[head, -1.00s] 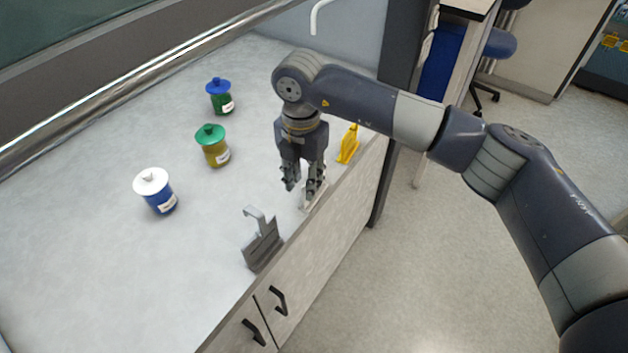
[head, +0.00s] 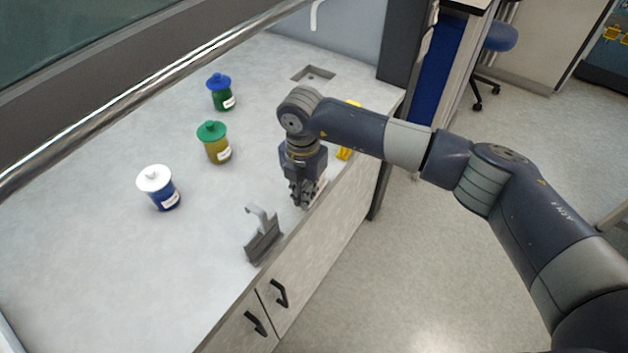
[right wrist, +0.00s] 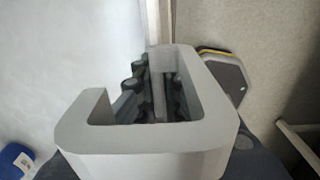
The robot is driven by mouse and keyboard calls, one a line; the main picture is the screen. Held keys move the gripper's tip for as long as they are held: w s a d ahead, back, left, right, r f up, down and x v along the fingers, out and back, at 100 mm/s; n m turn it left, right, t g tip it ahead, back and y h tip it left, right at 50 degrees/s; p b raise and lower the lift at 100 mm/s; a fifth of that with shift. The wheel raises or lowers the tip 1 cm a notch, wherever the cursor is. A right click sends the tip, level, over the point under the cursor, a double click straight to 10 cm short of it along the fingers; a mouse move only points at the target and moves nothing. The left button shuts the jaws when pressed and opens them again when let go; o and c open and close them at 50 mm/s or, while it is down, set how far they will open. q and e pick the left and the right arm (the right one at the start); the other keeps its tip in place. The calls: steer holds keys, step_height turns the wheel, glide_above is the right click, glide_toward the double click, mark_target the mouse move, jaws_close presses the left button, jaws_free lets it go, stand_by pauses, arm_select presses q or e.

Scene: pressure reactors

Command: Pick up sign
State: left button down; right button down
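A pale, hooked sign (head: 322,186) is at the front edge of the counter, mostly hidden by my right gripper (head: 303,203). My right gripper points down over it, with its fingers drawn together around its upright part. In the right wrist view, the sign's pale grey hook (right wrist: 150,150) fills the middle, close to the camera. The fingers (right wrist: 158,95) show through the hook, on both sides of a narrow grey strip. A grey hooked sign (head: 262,240) stands nearer, left of the gripper. A yellow sign (head: 344,154) is partly hidden behind my arm. My left gripper is not in view.
Three lidded jars stand on the counter to the left: white-and-blue (head: 159,188), green-and-yellow (head: 214,143) and blue-and-green (head: 220,92). A small recessed basin (head: 313,74) is at the far end. Drawer handles (head: 279,293) stick out from the counter front.

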mark_target(304, 182)
steer(key=shift+r, duration=0.15)
steer(key=shift+r, duration=0.3)
step_height(304, 182, up, 2)
steer(key=shift+w+r+b, duration=0.1)
steer(key=shift+b, duration=0.75)
steer(key=s+d+r+b, duration=0.2)
steer(key=s+d+b, duration=0.2)
steer(key=d, duration=1)
steer(key=s, duration=0.3)
steer(key=shift+d, duration=0.25)
